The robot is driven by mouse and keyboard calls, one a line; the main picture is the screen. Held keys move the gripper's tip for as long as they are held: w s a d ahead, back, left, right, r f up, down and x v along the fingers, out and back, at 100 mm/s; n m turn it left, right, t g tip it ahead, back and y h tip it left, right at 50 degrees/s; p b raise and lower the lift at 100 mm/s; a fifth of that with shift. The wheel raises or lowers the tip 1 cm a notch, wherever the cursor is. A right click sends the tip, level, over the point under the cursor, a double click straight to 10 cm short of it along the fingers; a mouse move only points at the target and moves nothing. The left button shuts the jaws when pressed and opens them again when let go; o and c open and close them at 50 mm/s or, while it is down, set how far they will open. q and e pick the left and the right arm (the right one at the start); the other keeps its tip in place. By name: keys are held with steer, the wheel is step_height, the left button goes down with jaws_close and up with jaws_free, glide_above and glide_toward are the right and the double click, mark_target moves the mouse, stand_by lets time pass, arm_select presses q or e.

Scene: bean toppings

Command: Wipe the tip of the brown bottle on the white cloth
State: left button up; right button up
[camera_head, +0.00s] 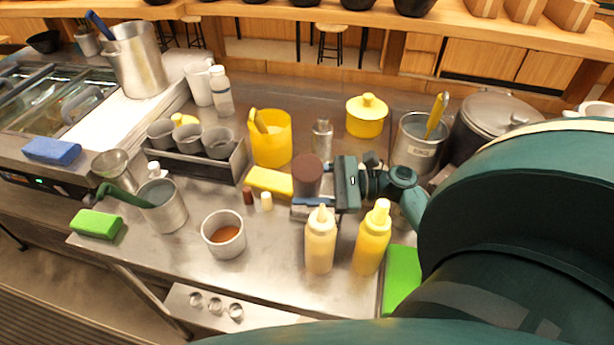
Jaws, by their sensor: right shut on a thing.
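My right gripper (322,187) comes in from the right and is shut on the brown bottle (307,174). The bottle shows as a dark brown round end facing up toward the camera, above the middle of the steel counter. Its tip is hidden beneath its body and the gripper, so I cannot tell whether it touches anything. I cannot clearly make out the white cloth; the area below the bottle is partly covered by the gripper. My left gripper is not in view.
Pale yellow (320,242) and yellow (371,240) squeeze bottles stand in front of the gripper. A cup of brown sauce (224,249) stands front left. A yellow block (268,182) and yellow container (270,150) lie left of the bottle. A steel pot (417,151) stands behind right.

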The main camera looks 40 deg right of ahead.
steer(key=shift+s, duration=0.1)
stand_by(0.3)
steer(key=shift+s+a+v, duration=0.1)
steer(key=shift+s+v, duration=0.05)
steer(key=shift+v, duration=0.65)
steer(key=shift+s+a+v, duration=0.15)
steer(key=shift+v, duration=0.7)
steer(key=shift+s+a+v, duration=0.1)
steer(key=shift+s+v, duration=0.1)
steer(key=shift+v, duration=0.6)
step_height(320, 180, up, 6)
steer(key=shift+r, duration=0.1)
